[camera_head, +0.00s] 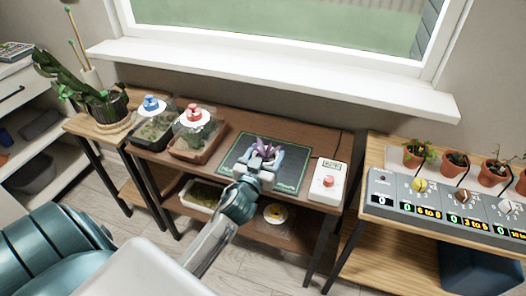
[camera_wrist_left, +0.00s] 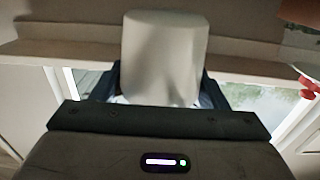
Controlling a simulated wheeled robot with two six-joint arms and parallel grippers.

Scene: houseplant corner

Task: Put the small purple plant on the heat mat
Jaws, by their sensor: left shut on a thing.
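The small purple plant (camera_head: 264,148) has pointed purple leaves and shows between my left gripper's fingers. My left gripper (camera_head: 264,160) is shut on it, over the middle of the heat mat (camera_head: 237,151). The mat is dark with a green border and lies on the brown table. In the left wrist view a pale, smooth pot (camera_wrist_left: 165,55) fills the space between the jaws. The gripper hides the pot's base in the head view, so I cannot tell whether it touches the mat. My right gripper is not in view.
Two clear-walled trays with a blue knob (camera_head: 151,103) and a red knob (camera_head: 194,114) stand left of the mat. A white control box (camera_head: 328,182) stands right of it. The windowsill (camera_head: 270,78) runs behind. Potted seedlings (camera_head: 417,154) stand on the right table.

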